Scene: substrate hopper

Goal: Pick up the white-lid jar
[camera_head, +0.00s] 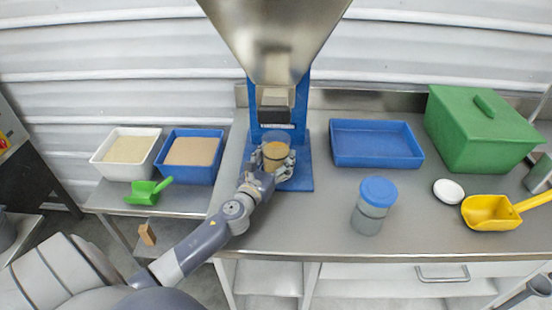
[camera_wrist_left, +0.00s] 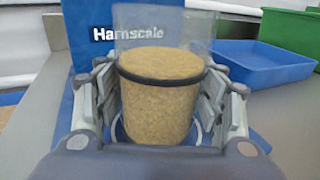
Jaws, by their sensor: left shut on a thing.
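A clear, open-topped jar (camera_head: 275,152) filled partly with tan grain stands upright on the blue hopper base, below the spout. My left gripper (camera_head: 275,163) is shut around it, with one finger on each side. In the left wrist view the jar (camera_wrist_left: 160,95) has a dark band around it and clear wall above the grain, with no lid on it. A white round lid (camera_head: 449,190) lies alone on the table at the right. A second jar with a blue lid (camera_head: 378,191) stands upright on the table, right of the gripper. My right gripper is in neither view.
The metal hopper (camera_head: 275,40) hangs directly above the held jar, on a blue stand (camera_head: 304,178). A blue tray (camera_head: 375,145), green box (camera_head: 480,130) and yellow scoop (camera_head: 490,211) are at right. Two filled bins (camera_head: 190,155) and a green scoop (camera_head: 146,192) are at left.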

